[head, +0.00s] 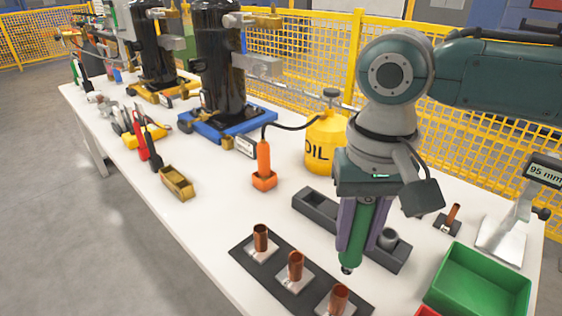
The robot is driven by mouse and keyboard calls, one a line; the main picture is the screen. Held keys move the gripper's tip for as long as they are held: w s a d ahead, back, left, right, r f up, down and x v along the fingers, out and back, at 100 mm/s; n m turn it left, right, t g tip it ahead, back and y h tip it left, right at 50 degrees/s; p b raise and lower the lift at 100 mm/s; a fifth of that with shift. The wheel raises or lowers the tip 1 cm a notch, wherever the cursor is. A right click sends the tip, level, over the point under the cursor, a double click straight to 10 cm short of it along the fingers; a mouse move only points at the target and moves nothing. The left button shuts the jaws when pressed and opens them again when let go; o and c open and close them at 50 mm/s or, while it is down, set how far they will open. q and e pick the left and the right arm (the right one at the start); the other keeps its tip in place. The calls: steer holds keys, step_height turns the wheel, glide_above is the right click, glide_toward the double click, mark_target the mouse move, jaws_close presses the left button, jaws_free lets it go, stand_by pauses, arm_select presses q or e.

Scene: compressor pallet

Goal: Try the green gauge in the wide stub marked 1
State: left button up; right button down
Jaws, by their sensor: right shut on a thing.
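My right gripper (361,225) points down with its fingers shut on the green gauge (356,240). The gauge hangs upright with a dark tip at its lower end, in front of the dark grey rack (318,207). Several copper stubs stand upright on white plates on a black strip: a left one (261,238), a middle one (295,266) and a front one (338,299). The gauge is to the right of the middle stub and behind the front one, apart from both. I cannot read any number on the stubs. My left gripper is out of view.
A grey cylinder (388,238) sits in the rack's right end. A green bin (478,283), a small copper piece on a dark base (452,217) and a 95 mm display stand (505,230) are at right. A yellow oil can (325,143) and an orange tool (263,165) stand behind.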

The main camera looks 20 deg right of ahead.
mark_target(349, 263)
steer(key=shift+f+b, duration=1.05)
steer(key=shift+f, duration=1.4)
steer(key=shift+r, duration=0.1)
steer(key=shift+p, duration=0.35)
steer(key=shift+p, duration=0.55)
steer(key=shift+p, duration=0.35)
steer(key=shift+f+b, duration=0.55)
steer(key=shift+f, duration=0.35)
